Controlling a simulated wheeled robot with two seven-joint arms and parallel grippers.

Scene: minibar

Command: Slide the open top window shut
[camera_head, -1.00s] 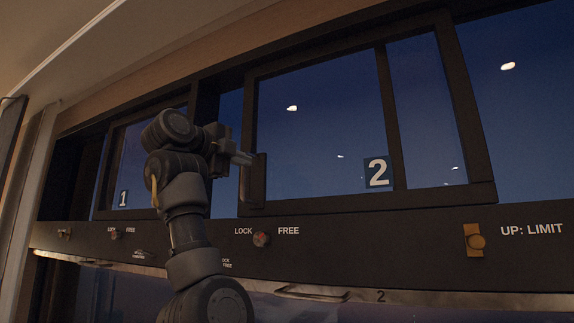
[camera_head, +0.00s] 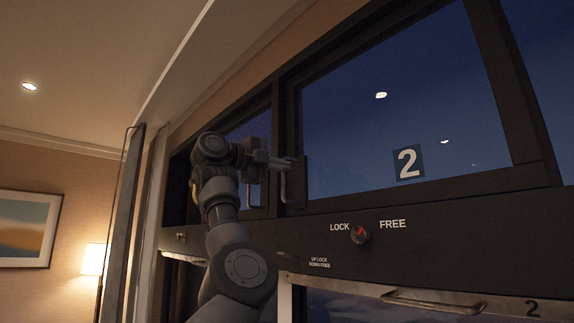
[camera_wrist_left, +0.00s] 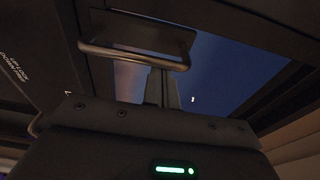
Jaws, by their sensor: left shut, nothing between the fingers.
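The top window 2 (camera_head: 500,110) is a dark-framed pane marked with a "2" label. Its left stile stands close against the dark post beside it, and no open strip of sky shows between them in the head view. A bar handle (camera_head: 284,188) sits on a dark plate at its left edge; a bar handle also shows in the left wrist view (camera_wrist_left: 133,60). My left gripper (camera_head: 288,163) is shut and empty beside the handle. Its fingers (camera_wrist_left: 163,88) show close together past the bar; contact cannot be told. My right gripper is not in view.
A red LOCK/FREE knob (camera_head: 361,233) is on the dark rail below window 2. A lower metal handle (camera_head: 432,303) sticks out under it. Window 1 (camera_head: 250,135) is behind my left arm. A picture (camera_head: 28,230) and lamp (camera_head: 95,259) are at the left.

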